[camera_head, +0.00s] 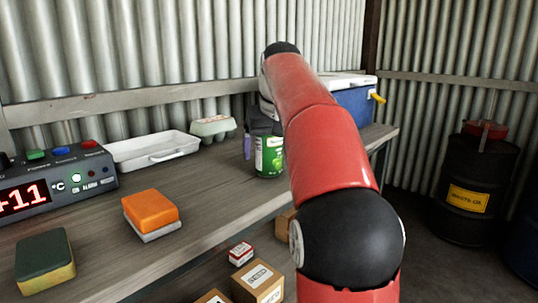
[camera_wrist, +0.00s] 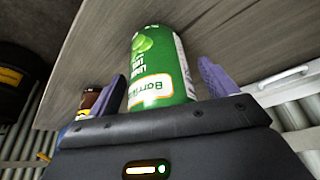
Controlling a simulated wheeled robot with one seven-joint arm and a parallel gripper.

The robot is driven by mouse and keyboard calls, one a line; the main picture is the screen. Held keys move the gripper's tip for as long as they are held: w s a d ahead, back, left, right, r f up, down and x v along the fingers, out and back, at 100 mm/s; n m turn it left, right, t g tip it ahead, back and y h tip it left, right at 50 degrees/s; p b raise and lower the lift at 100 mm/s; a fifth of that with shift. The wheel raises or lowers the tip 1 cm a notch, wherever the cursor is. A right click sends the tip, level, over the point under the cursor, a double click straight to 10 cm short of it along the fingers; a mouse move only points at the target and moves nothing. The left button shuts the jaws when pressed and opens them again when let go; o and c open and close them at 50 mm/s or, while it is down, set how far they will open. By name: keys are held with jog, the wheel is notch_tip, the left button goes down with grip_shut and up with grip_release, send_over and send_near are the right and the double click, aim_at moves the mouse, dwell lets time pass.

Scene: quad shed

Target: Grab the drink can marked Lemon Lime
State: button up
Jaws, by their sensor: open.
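A green drink can (camera_head: 269,157) stands upright on the wooden bench, close to its front edge. In the wrist view the green can (camera_wrist: 160,65) shows a lime picture and small lettering that I can only partly read, with "Lime" likely. My gripper (camera_wrist: 163,82) is open, with one purple finger on each side of the can. Gaps show between the fingers and the can, and the can's near end is hidden by the gripper body. In the head view my arm hides most of the gripper; one purple finger shows left of the can.
A blue cooler (camera_head: 354,103) stands behind my arm. A brown object (camera_wrist: 90,97) shows beyond one finger.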

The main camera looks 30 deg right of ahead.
jog(key=c, duration=1.3)
jog(key=shift+r, duration=0.1)
